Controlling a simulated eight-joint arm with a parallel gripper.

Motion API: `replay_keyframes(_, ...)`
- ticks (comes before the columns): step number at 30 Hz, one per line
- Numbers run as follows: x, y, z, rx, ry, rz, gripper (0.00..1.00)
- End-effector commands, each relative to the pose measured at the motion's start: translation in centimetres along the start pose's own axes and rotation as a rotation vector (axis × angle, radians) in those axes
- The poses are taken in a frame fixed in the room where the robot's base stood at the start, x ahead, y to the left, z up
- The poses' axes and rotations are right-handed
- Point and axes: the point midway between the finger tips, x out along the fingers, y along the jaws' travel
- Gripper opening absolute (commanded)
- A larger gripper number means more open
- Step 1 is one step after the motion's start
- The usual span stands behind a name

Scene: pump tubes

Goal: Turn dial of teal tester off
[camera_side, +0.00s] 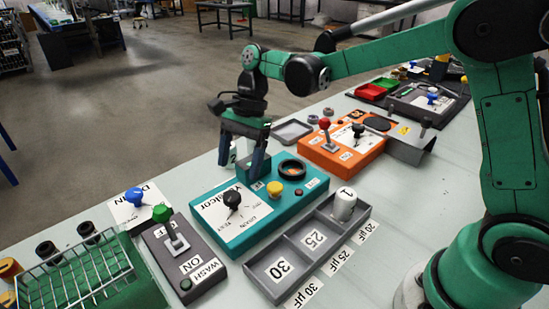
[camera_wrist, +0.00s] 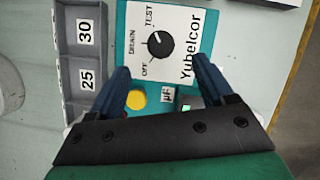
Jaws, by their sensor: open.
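The teal tester (camera_side: 262,232) lies flat on the table, with a white panel and a black dial (camera_side: 232,199) on it. In the wrist view the dial (camera_wrist: 160,44) sits among the words TEST, DRAIN and OFF. A small white mark shows on the dial's upper left; I cannot tell exactly which word it faces. My gripper (camera_side: 241,167) is open and empty, pointing down over the tester's far edge, beyond the dial. In the wrist view my gripper's fingertips (camera_wrist: 161,65) are wide apart, with the dial ahead between their lines. A yellow button (camera_side: 275,188) is nearby.
A grey tray (camera_side: 322,239) with numbered compartments holds a white cylinder (camera_side: 344,203) close beside the tester. A dark box with a lever (camera_side: 178,244) stands left, an orange box (camera_side: 340,152) right. A green rack (camera_side: 75,277) is at lower left.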

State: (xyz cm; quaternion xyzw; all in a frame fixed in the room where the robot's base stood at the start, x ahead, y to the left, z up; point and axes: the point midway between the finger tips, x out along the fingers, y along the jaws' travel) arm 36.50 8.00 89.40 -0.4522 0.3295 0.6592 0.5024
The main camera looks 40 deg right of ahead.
Motion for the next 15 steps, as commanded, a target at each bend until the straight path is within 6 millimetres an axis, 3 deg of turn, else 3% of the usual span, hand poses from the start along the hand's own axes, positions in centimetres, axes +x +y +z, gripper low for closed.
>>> replay_keyframes(15,5.6,-0.1,0.1,0.026,-0.010,0.011,0.74)
